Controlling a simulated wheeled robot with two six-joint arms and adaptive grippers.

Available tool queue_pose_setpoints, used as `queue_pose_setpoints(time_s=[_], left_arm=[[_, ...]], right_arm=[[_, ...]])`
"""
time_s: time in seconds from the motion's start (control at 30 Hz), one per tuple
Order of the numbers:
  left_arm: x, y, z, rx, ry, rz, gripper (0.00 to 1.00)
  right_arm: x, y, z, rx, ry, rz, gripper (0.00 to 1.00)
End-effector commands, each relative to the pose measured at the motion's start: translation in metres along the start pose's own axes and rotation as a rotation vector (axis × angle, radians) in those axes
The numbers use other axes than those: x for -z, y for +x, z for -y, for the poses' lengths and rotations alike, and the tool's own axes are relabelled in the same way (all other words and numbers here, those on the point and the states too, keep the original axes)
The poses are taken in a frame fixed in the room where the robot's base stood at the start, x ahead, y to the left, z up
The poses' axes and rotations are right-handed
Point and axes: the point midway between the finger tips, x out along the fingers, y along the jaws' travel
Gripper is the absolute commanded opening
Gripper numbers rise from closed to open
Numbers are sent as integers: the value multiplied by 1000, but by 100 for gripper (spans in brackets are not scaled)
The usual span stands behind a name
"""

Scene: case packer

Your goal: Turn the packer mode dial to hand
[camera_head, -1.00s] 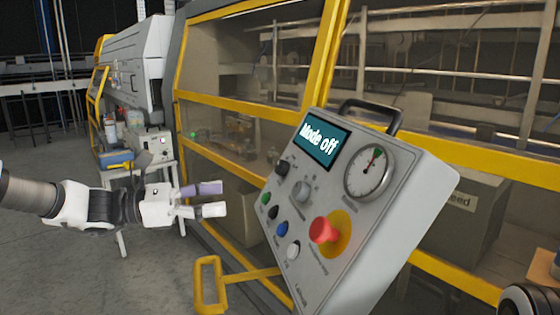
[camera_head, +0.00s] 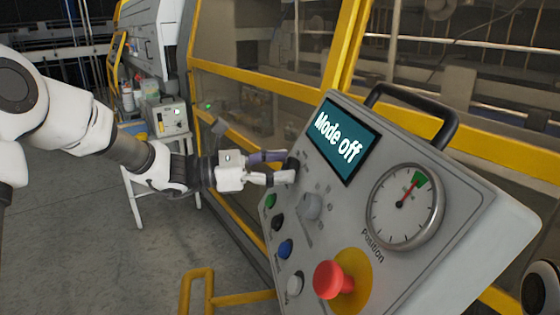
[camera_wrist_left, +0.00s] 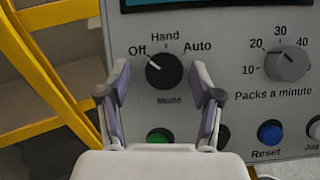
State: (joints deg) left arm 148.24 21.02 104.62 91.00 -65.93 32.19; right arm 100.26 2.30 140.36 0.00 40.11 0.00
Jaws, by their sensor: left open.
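The mode dial (camera_wrist_left: 163,70) is a black round knob in the left wrist view, under the labels Off, Hand and Auto. Its white pointer mark is toward Off. In the head view the dark dial (camera_head: 293,161) shows partly behind my left gripper's fingertips. The display (camera_head: 338,140) reads "Mode off". My left gripper (camera_head: 276,167) is open, its fingers close to the panel face. In the left wrist view my left gripper's fingers (camera_wrist_left: 161,78) stand on either side of the dial, with gaps; I cannot tell if they touch the panel. My right gripper is not in view.
The tilted control panel (camera_head: 490,210) carries a grey packs-a-minute dial (camera_wrist_left: 288,64), a green button (camera_wrist_left: 159,136), a blue reset button (camera_wrist_left: 270,132), a red emergency stop (camera_head: 332,279) and a gauge (camera_head: 404,206). A yellow-framed guard (camera_head: 250,120) stands behind it.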

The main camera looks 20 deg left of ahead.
Motion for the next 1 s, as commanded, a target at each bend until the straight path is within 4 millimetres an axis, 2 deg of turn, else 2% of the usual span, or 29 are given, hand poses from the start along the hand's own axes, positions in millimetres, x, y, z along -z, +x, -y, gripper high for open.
queue_pose_setpoints(time_s=[0.17,0.2,0.37,0.67,1.0], left_arm=[[0,1,0,0,1,1,65],[0,1,0,0,0,1,62],[0,0,0,1,0,1,5],[2,1,1,7,6,-2,5],[7,1,0,73,119,2,5]], right_arm=[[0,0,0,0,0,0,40],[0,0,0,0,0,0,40],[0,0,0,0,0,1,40],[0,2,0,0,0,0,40],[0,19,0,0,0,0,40]])
